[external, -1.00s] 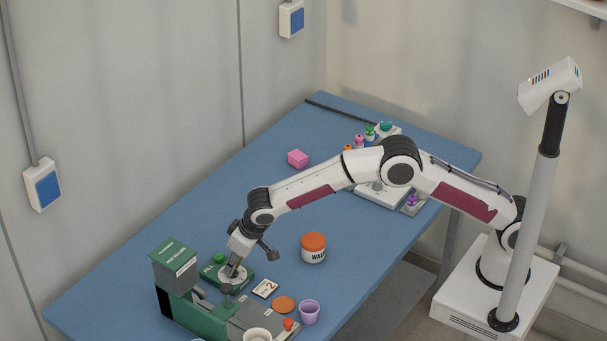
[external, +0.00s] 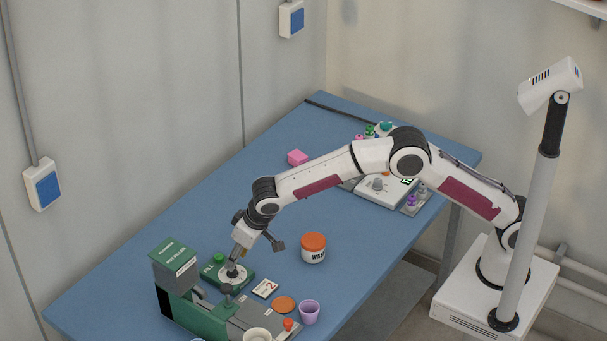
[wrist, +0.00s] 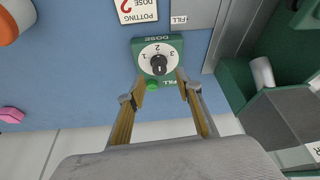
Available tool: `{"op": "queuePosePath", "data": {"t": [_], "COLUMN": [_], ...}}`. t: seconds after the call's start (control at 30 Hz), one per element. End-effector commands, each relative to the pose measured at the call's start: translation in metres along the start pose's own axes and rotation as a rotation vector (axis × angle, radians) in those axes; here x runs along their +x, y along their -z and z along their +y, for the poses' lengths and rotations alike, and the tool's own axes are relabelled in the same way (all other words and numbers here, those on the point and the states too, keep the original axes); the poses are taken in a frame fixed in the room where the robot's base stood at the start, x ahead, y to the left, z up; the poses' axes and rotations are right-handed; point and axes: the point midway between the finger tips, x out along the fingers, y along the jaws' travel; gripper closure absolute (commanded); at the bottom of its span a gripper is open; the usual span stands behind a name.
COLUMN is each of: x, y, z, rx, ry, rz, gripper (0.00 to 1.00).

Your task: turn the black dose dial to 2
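The black dose dial (wrist: 158,64) sits on a white face marked 1, 2 and 3, on a green box (wrist: 175,42) labelled DOSE and FILL. The dial's pointer is too small to read with certainty. A green button (wrist: 152,86) is beside the dial on the same box. In the external view my gripper (external: 235,264) is just above the dial's white face (external: 234,276). A card (external: 265,289) reading POTTING DOSE 2 lies beside the box.
The green pot filler machine (external: 178,285) stands close by. An orange-lidded jar (external: 313,249), an orange disc (external: 284,304) and a purple cup (external: 309,312) are to the right. A pink block (external: 297,158) is farther back.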

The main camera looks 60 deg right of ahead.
Motion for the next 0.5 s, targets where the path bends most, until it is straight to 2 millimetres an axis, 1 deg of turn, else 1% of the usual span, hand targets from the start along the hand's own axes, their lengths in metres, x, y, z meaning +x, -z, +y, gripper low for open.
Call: {"op": "queuePosePath", "data": {"t": [0.03, 0.3, 0.5], "x": [-0.008, -0.046, -0.067], "y": [0.001, 0.0, -0.001], "z": [0.0, 0.0, 0.0], "rx": [0.0, 0.0, -0.001], "ry": [0.001, 0.0, -0.001], "rz": [0.002, 0.001, -0.001], "gripper": [0.66, 0.66, 0.66]}}
